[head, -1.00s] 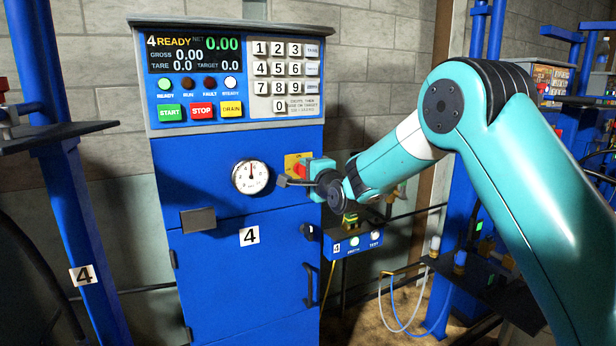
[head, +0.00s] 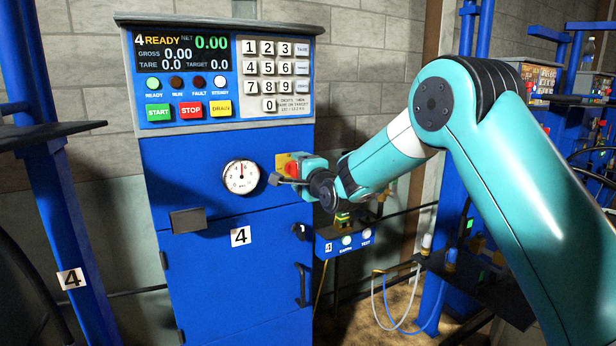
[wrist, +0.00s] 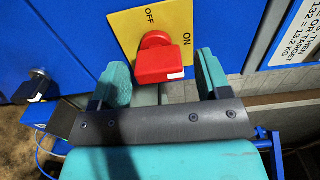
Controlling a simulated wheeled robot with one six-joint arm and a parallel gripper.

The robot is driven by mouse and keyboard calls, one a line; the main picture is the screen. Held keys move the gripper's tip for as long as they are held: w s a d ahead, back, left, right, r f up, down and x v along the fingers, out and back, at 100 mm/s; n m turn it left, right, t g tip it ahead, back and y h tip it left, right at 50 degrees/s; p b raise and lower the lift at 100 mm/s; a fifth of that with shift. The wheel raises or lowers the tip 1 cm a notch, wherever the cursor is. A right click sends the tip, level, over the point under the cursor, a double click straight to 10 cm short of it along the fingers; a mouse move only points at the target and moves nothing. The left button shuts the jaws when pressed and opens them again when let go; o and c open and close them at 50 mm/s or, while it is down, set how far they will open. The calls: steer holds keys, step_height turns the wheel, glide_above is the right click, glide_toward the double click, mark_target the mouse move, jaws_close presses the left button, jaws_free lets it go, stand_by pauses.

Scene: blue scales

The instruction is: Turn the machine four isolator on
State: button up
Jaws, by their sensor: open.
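The isolator is a red rotary knob (wrist: 160,60) on a yellow plate (wrist: 125,27) marked OFF and ON. In the wrist view the plate appears turned, with OFF at the top and ON at the right. The knob also shows in the head view (head: 292,168), partly hidden by my gripper, on the blue machine four cabinet (head: 190,160). My gripper (wrist: 160,80) is open, with one teal finger on each side of the knob. I cannot tell whether either finger touches it.
A round gauge (head: 240,176) sits left of the isolator. The keypad and display panel (head: 220,75) is above, reading 4 READY. A small control box (head: 345,240) is below my gripper. A black door handle (head: 302,285) projects lower down.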

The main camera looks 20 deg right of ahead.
steer(key=s+d+b, duration=0.3)
steer(key=s+b, duration=0.1)
steer(key=s, duration=1.3)
steer(key=shift+d+b, duration=0.2)
steer(key=shift+b, duration=0.15)
